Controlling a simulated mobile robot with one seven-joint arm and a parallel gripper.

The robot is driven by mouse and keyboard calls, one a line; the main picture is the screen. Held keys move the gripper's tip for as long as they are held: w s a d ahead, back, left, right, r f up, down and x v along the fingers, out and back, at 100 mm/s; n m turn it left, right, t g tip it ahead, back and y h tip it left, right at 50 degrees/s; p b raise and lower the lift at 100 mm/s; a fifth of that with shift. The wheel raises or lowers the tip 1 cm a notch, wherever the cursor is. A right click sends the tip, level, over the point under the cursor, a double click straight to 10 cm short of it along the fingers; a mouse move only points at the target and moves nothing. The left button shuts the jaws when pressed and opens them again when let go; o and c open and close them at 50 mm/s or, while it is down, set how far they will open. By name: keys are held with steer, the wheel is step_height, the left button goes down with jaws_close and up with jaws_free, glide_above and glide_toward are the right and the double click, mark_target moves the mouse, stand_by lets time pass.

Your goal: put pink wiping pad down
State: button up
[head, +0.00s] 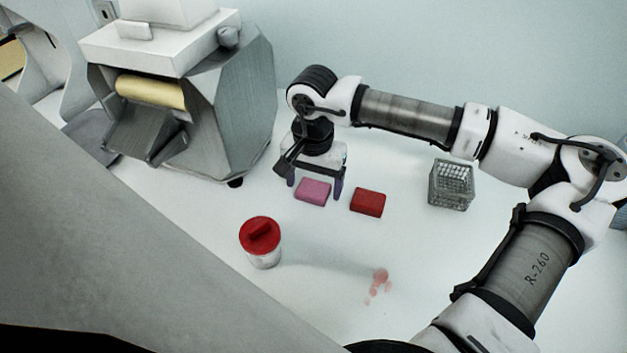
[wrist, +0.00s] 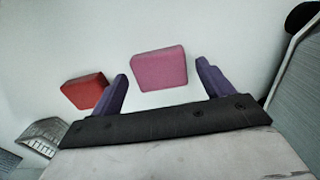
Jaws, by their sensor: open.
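The pink wiping pad (head: 313,191) lies flat on the white table, left of a red pad. In the wrist view the pink pad (wrist: 160,69) shows between and just beyond the two purple fingers. My gripper (head: 315,190) is open over the pink pad, with one finger to each side. In the wrist view my gripper (wrist: 162,80) holds nothing, and a gap shows between each finger and the pad. How high the fingertips are above the table I cannot tell exactly.
A red pad (head: 368,202) lies close right of my gripper. A wire basket (head: 451,185) stands farther right. A red-lidded jar (head: 261,243) stands in front. A grey machine (head: 225,95) stands at the left. Pinkish stains (head: 379,281) mark the otherwise clear front table.

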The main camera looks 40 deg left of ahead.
mark_target(313, 188)
step_height(313, 188, up, 12)
steer(key=b, duration=0.2)
steer(key=shift+b, duration=0.3)
steer(key=shift+f, duration=0.1)
